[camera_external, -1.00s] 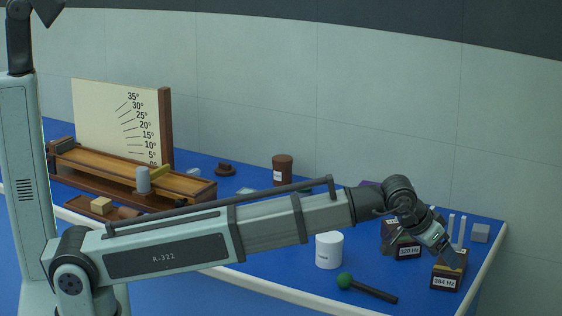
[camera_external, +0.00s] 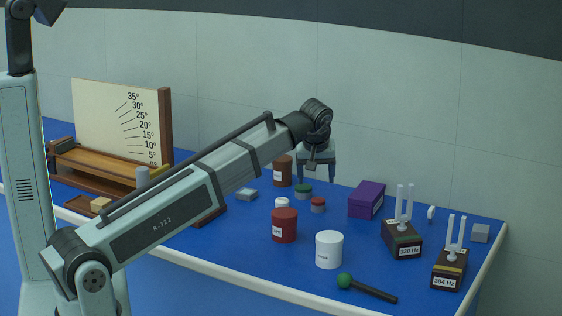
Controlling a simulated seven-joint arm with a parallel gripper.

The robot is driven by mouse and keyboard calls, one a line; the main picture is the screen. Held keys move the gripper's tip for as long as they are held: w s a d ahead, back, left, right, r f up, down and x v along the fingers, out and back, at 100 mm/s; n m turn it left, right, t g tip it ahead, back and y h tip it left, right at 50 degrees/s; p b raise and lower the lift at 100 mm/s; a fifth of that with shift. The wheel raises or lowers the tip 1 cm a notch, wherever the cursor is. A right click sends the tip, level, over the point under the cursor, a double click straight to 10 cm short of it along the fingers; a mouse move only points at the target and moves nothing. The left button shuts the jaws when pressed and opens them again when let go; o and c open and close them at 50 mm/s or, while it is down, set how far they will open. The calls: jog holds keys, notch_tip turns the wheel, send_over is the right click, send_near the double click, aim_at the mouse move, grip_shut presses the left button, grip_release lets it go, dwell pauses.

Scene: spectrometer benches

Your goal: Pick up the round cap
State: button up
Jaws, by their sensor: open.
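No separate round cap can be made out for certain now. A dark, round, knobbed piece seen earlier at the back of the table is hidden behind my arm. Small jars with round lids stand mid-table: one with a green lid (camera_external: 303,190), one with a red lid (camera_external: 318,203), and a small white one (camera_external: 282,203). My gripper (camera_external: 317,180) is open and empty, fingers pointing down. In the picture it is just above the green-lidded and red-lidded jars; its height over the table is unclear.
A brown jar (camera_external: 282,172) stands left of my gripper. A red jar (camera_external: 284,226), a white jar (camera_external: 329,250) and a green-headed mallet (camera_external: 366,289) are in front. A purple box (camera_external: 367,200) and two tuning-fork blocks (camera_external: 402,241) (camera_external: 449,270) stand right. An inclined track (camera_external: 110,165) is left.

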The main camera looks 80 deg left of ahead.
jog(key=s+a+n+g, duration=0.2)
jog(key=s+a+n, duration=0.1)
jog(key=s+a, duration=0.35)
send_over(282, 200)
jog(key=d, duration=0.3)
jog(key=f, duration=0.7)
jog(key=shift+s+f, duration=0.1)
jog(key=shift+s, duration=0.2)
jog(key=shift+w+a+f, duration=0.15)
jog(key=shift+a+f, duration=0.3)
jog(key=shift+f, duration=0.1)
jog(key=shift+w+x, duration=0.15)
jog(key=shift+x, duration=0.8)
jog(key=shift+w+x, duration=0.1)
jog(key=shift+x, duration=0.9)
jog(key=shift+a, duration=0.1)
jog(key=c, duration=1.2)
jog(key=shift+o, duration=0.2)
jog(key=shift+r, duration=0.2)
